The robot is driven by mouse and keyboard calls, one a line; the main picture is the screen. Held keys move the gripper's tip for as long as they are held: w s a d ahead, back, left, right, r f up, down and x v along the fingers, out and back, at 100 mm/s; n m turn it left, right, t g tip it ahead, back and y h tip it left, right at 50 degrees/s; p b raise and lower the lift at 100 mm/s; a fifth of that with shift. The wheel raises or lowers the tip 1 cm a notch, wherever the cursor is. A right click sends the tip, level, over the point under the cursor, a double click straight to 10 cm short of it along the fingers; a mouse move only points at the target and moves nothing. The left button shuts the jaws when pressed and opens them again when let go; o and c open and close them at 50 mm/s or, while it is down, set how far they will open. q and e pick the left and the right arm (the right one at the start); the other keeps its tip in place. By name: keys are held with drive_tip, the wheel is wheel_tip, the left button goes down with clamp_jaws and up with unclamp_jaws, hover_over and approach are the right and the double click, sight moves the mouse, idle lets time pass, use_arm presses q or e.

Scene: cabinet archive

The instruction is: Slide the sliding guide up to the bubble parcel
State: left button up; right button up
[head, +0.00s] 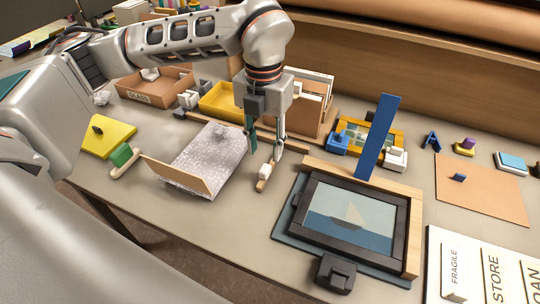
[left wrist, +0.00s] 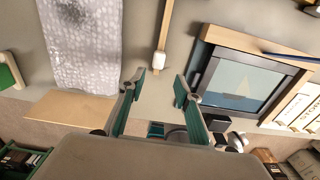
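The bubble parcel (head: 210,153), a pale bubble-wrapped slab, lies left of centre on the table. It also shows at the upper left in the left wrist view (left wrist: 82,45). The likely sliding guide is a narrow wooden bar (head: 262,185) with a white block (head: 266,171), right of the parcel with a gap between. The wrist view shows its bar (left wrist: 164,28) and block (left wrist: 159,60). My left gripper (head: 265,151) is open above the guide. In the wrist view its fingertips (left wrist: 158,86) are apart, with the block just beyond them. My right gripper is not in view.
A framed boat picture (head: 345,215) lies to the right. Trays and a wooden rack (head: 310,100) stand behind.

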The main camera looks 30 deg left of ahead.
sight(264, 168)
use_arm(q)
drive_tip(key=shift+w+a+f, duration=0.1)
drive_tip(key=shift+w+a, duration=0.15)
drive_tip(key=shift+w, duration=0.1)
drive_tip(key=shift+s+f, duration=0.1)
drive_tip(key=shift+f, duration=3.65)
clamp_jaws()
